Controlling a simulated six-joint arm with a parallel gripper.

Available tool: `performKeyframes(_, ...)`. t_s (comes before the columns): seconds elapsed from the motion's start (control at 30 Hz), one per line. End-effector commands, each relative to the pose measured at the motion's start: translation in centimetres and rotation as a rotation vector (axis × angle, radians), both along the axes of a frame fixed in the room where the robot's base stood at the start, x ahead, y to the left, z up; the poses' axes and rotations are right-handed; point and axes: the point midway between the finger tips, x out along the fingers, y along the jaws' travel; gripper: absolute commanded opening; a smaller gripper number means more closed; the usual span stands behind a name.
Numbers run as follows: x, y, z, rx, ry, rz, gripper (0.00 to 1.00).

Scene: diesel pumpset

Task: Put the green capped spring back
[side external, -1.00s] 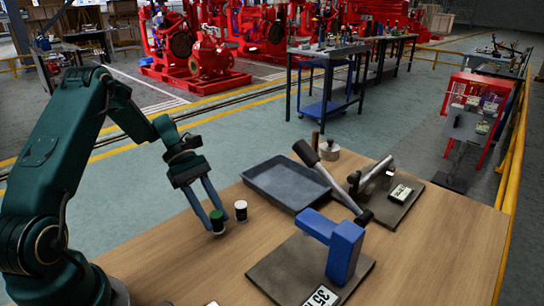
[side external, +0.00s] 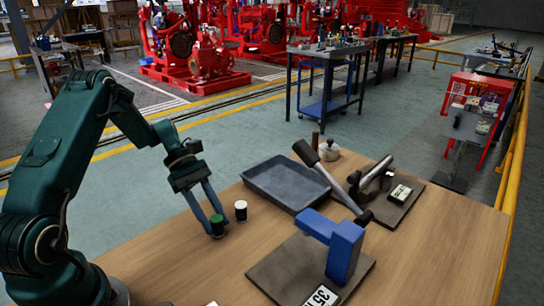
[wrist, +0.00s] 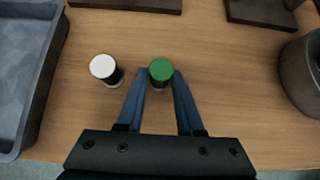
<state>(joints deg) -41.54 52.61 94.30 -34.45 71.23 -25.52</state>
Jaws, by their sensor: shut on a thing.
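The green capped spring (side external: 217,225) is upright between the fingertips of my gripper (side external: 216,228) in the side view. In the wrist view its green cap (wrist: 161,70) shows between the two blue fingertips (wrist: 160,77), which are shut on it. Its lower part is mostly hidden under the cap and by the fingers. It is at or very near the wooden table top; I cannot tell whether it touches. A white capped spring (side external: 241,211) stands upright close beside it, apart from the fingers, and it is left of my gripper in the wrist view (wrist: 103,68).
A grey tray (side external: 270,200) lies behind the springs. A blue press (side external: 346,246) on a dark plate stands to the right, with another lever tool (side external: 374,178) behind it. The wooden table (side external: 180,262) is clear in front of my gripper.

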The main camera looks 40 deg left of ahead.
Motion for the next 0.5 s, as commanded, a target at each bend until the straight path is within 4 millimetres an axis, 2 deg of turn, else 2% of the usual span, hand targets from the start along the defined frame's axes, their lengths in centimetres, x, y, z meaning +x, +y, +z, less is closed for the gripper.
performKeyframes(0.37, 0.01, 0.00, -0.15, 0.000, 0.000, 0.000, 0.00)
performKeyframes(0.4, 0.01, 0.00, -0.15, 0.000, 0.000, 0.000, 0.43)
performKeyframes(0.47, 0.01, 0.00, -0.15, 0.000, 0.000, 0.000, 0.66)
performKeyframes(0.5, 0.01, 0.00, -0.15, 0.000, 0.000, 0.000, 0.71)
